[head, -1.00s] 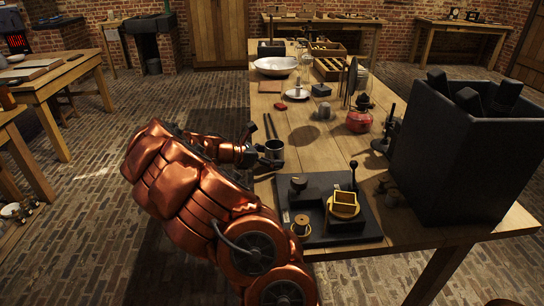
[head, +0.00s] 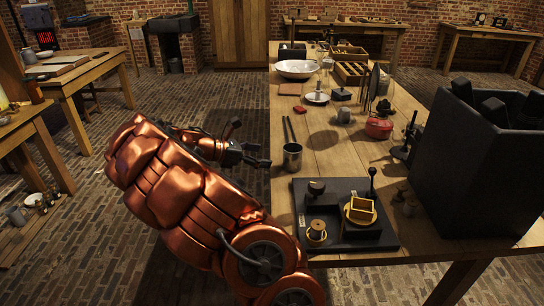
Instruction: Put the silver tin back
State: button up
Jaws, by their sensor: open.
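The silver tin (head: 292,158) stands upright on the wooden table near its left edge, just behind the black base board, with two dark rods behind or in it; I cannot tell which. My gripper (head: 252,144) is open and empty, just left of the tin at the table's left edge. A gap shows between its fingers and the tin.
The black base board (head: 298,206) with a brass box and a spool lies in front of the tin. A large black container (head: 455,165) stands at the right. A red lamp base (head: 379,128), a white bowl (head: 296,69) and small blocks stand farther back.

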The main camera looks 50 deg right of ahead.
jog(key=s+a+f+m+t+y, duration=0.1)
jog(key=s+a+m+y, duration=0.3)
jog(key=s+a, duration=0.4)
jog(key=s+a+f+m+t+y, duration=0.1)
jog(key=s+a+m+y, duration=0.3)
jog(key=s+a, duration=0.5)
jog(key=s+a+f+m+t+y, duration=0.1)
jog(key=s+a+m+y, duration=0.2)
jog(key=s+a, duration=0.5)
jog(key=a+m, duration=0.1)
jog(key=a, duration=1.2)
jog(key=shift+s+a+f+t+y, duration=0.25)
jog(key=shift+s+a+t+y, duration=0.05)
jog(key=shift+s+y, duration=0.1)
notch_tip(320, 180, up, 17)
jog(key=w+t+p, duration=0.1)
jog(key=p, duration=1.4)
jog(key=shift+p, duration=0.4)
jog(key=shift+w+r, duration=0.1)
